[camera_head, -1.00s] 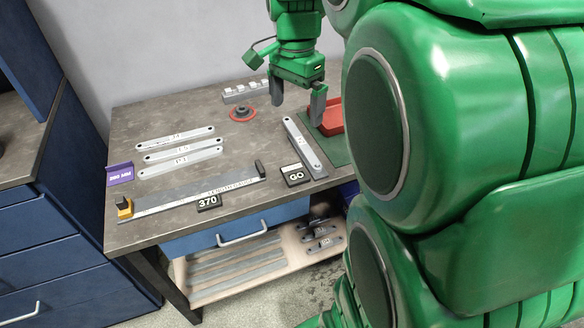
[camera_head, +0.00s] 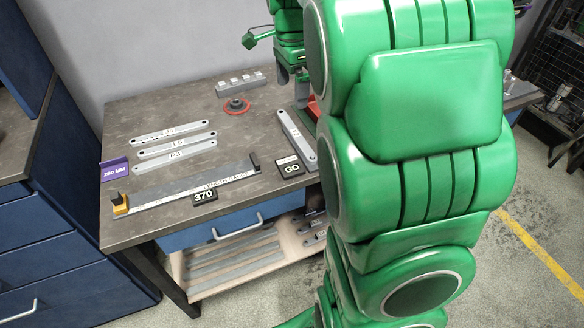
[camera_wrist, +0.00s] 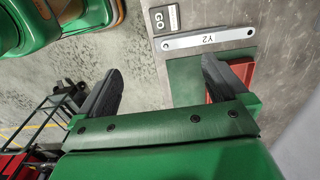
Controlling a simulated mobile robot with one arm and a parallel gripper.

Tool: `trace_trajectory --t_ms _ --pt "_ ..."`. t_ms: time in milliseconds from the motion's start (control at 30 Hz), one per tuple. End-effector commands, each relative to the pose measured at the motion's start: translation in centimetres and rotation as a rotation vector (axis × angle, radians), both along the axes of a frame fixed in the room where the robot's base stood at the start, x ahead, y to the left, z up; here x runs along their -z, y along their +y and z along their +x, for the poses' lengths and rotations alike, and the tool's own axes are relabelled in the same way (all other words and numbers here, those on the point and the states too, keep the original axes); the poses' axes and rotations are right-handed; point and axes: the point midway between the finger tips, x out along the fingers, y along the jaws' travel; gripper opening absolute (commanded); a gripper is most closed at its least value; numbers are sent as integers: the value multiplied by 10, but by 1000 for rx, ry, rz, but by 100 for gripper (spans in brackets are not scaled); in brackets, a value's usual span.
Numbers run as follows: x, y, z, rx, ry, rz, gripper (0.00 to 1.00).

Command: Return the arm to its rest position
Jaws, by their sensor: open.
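My green arm fills the right half of the head view. My gripper (camera_head: 291,86) is above the back right of the workbench, partly hidden behind my arm. In the wrist view my gripper (camera_wrist: 160,85) has its two dark fingers wide apart with nothing between them. A grey bracket (camera_head: 297,138) lies on the bench just in front of the gripper. The same bracket, marked Y2, shows in the wrist view (camera_wrist: 178,42), apart from the fingers. The GO block (camera_head: 290,167) lies beside it.
A red tray (camera_wrist: 245,70) and green mat (camera_wrist: 186,82) are near one finger. Several brackets (camera_head: 172,134), a length gauge (camera_head: 165,196), a red-based round part (camera_head: 236,106) and a slotted grey block (camera_head: 241,83) occupy the bench. Blue drawers (camera_head: 45,235) stand left; floor (camera_head: 505,265) is clear right.

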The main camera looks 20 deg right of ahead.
Motion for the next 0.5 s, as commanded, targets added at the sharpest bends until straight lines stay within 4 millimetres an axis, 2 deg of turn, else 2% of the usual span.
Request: trace_trajectory --t_ms 33,200,500 --pt "10 1 -1 0 6 2 100" --pt "31 0 -1 0 2 0 100" --pt "44 0 -1 -1 3 -1 100"
